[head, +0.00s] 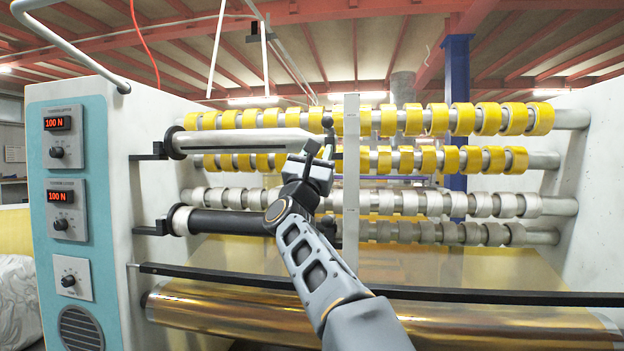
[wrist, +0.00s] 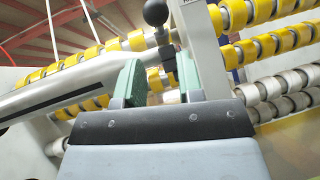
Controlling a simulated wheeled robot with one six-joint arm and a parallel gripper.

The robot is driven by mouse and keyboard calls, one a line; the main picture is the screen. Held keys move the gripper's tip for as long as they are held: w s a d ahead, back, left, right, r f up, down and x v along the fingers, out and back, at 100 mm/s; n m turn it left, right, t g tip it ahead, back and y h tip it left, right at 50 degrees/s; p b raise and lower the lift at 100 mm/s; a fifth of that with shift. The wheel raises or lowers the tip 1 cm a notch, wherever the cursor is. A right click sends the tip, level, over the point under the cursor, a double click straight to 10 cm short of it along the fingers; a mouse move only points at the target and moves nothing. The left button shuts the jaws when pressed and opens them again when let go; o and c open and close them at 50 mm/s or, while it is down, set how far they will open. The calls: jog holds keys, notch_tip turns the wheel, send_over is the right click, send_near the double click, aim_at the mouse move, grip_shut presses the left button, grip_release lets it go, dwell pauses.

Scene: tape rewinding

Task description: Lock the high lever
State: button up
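The high lever (head: 327,122) has a black ball knob and stands upright at the right end of the upper grey shaft (head: 245,141), beside the pale vertical post. In the wrist view its knob (wrist: 155,13) and dark stem show at the top centre. My gripper (head: 318,160) is just below the knob in the head view. In the wrist view my gripper (wrist: 160,62) is open, with a green pad on each side of the lever's line. I cannot tell whether either pad touches the stem.
A pale vertical post (head: 351,180) stands close to the right of my gripper. A black lower shaft (head: 232,222) lies behind my arm. Rows of yellow tape rolls (head: 440,119) and white rolls (head: 480,205) fill the right. A black bar (head: 220,279) crosses below.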

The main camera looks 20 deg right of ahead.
jog(key=shift+b+v, duration=0.4)
jog(key=shift+v, duration=1.95)
jog(key=shift+r, duration=0.1)
jog(key=w+a+r+n+t+y+p, duration=0.1)
jog(key=w+a+n+t+y+p, duration=0.15)
jog(key=n+y+p, duration=0.7)
jog(key=w+a+r+n+t+y+p, duration=0.15)
jog(key=a+n+y+p, duration=0.35)
jog(key=n, duration=0.7)
jog(key=s+a+f+n+g+y+p, duration=0.35)
jog(key=f+n+g+y+p, duration=0.2)
jog(key=n+p, duration=0.5)
jog(key=s+f+n+g+p, duration=0.4)
jog(key=s+n+g+p, duration=0.2)
jog(key=s+n, duration=0.2)
jog(key=s+d+f+n+g+p, duration=0.1)
jog(key=s+f+n+g+p, duration=0.4)
jog(key=s+n, duration=0.4)
jog(key=s+g+p, duration=0.1)
jog(key=s, duration=0.2)
jog(key=shift+s+d+f+y, duration=0.2)
jog(key=shift+s+f+y, duration=0.1)
